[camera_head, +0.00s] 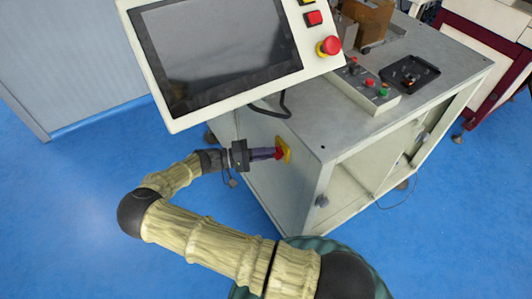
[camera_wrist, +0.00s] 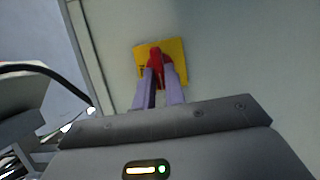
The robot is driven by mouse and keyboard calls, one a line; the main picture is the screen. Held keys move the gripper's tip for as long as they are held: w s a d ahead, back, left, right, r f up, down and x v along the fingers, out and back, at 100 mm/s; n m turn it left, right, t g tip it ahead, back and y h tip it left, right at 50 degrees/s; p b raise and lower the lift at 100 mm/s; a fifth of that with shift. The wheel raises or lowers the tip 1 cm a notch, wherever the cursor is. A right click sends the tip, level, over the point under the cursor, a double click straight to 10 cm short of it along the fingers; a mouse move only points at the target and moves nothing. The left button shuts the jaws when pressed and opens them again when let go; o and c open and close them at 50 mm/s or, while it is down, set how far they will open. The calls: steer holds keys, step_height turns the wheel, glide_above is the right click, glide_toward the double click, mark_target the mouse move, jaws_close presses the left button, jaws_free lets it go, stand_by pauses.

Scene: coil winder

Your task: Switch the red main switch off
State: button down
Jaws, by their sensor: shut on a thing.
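The red main switch (camera_head: 279,153) sits on a yellow plate (camera_head: 286,150) on the side panel of the grey machine cabinet. In the wrist view the red switch handle (camera_wrist: 155,57) stands out from the yellow plate (camera_wrist: 178,56). My gripper (camera_head: 268,153) reaches the switch from the left, and its two purple fingers are shut on the red handle. In the wrist view the fingers of my gripper (camera_wrist: 160,82) lie on either side of the handle's near part and hide some of it. The exact turn of the switch is hard to read.
A tilted screen panel (camera_head: 215,50) with a red emergency button (camera_head: 328,46) hangs above my gripper. A black cable (camera_head: 272,112) loops beneath it. A button box (camera_head: 365,88) stands on the cabinet top. Blue floor (camera_head: 80,200) is clear at left.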

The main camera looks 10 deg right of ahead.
steer(key=c, duration=1.5)
jaws_free()
steer(key=shift+o, duration=0.2)
steer(key=w+a+b, duration=0.1)
steer(key=a+b, duration=0.2)
steer(key=a, duration=1.4)
steer(key=shift+w+a, duration=0.2)
steer(key=shift+a, duration=0.05)
